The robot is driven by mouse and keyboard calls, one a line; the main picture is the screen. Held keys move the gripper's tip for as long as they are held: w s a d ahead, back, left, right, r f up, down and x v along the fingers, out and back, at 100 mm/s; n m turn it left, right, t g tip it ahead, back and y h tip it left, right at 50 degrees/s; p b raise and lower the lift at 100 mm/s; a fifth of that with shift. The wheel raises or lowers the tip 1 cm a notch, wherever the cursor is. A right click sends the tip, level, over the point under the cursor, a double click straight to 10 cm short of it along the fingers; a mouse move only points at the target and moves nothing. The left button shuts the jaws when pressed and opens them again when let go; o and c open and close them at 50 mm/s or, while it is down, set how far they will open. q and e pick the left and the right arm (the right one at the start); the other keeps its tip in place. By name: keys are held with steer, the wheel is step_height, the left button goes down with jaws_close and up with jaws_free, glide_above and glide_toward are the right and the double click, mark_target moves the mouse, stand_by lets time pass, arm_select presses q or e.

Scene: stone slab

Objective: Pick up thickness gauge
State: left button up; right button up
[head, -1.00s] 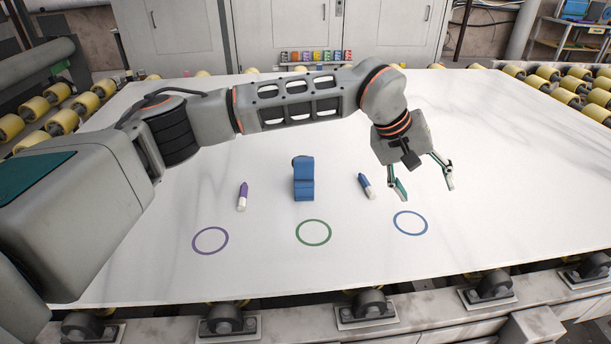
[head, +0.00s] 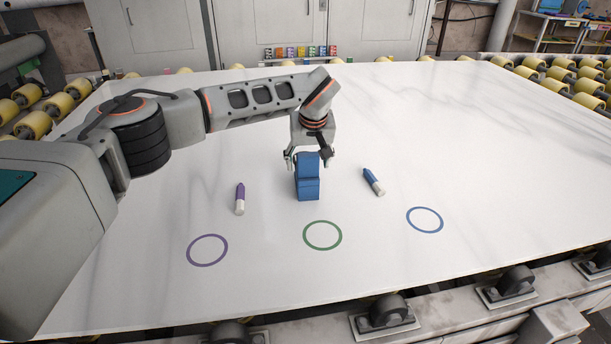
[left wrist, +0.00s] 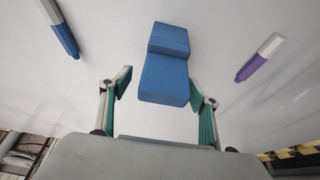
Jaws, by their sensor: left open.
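The thickness gauge appears to be the blue blocky object (head: 308,188) standing on the white slab (head: 455,150), in the middle of the head view. It also shows in the left wrist view (left wrist: 165,75), ahead of the fingers and between their lines. My left gripper (head: 306,158) is open, just behind and above the blue object in the head view. Its two green-padded fingers (left wrist: 158,98) stand apart in the left wrist view. I cannot tell whether they touch the object. My right gripper is not in view.
A purple-and-white marker (head: 240,198) lies left of the blue object, and a blue-and-white marker (head: 373,181) lies right of it. Purple (head: 207,265), green (head: 322,249) and blue (head: 425,232) rings are drawn on the slab in front. Yellow rollers (head: 555,75) line the far right.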

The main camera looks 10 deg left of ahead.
arm_select(q)
steer(key=shift+f, duration=0.55)
steer(key=x, duration=0.4)
steer(key=shift+s+a+b, duration=0.2)
steer(key=shift+s+b, duration=0.05)
steer(key=shift+b, duration=0.1)
steer(key=shift+r, duration=0.1)
steer(key=c, duration=1.7)
